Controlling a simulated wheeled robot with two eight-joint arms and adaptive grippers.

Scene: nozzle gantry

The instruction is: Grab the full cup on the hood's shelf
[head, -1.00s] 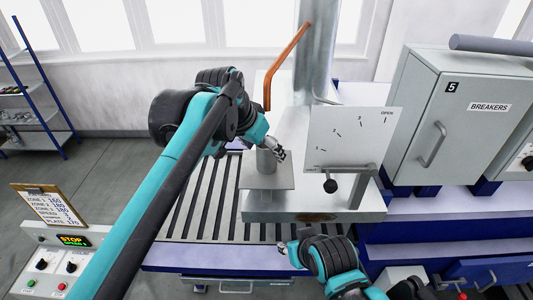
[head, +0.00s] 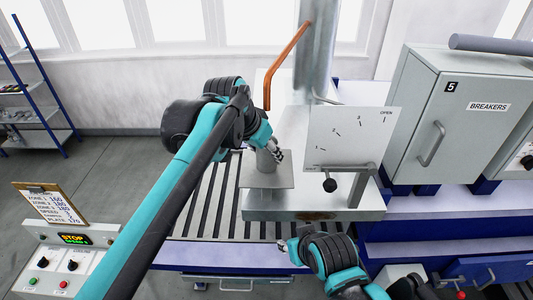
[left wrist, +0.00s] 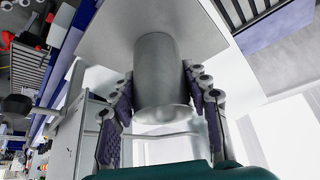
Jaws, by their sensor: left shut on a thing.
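The cup (head: 265,162) is a plain grey metal cylinder standing on the hood's small shelf (head: 262,182), below the copper pipe (head: 285,62). My left gripper (head: 277,152) reaches it from the upper left. In the left wrist view the cup (left wrist: 160,75) sits between the two padded fingers of my left gripper (left wrist: 160,112), which is shut on it. The cup's contents do not show. My right gripper (head: 283,246) is low in the head view, over the front edge of the conveyor, apart from the cup. Its fingers are too small to read.
A white dial plate (head: 350,138) with a black-knobbed lever (head: 330,186) stands just right of the shelf. A grey breaker cabinet (head: 455,120) is farther right. The roller conveyor (head: 210,200) runs beneath. A control panel (head: 65,255) is at lower left.

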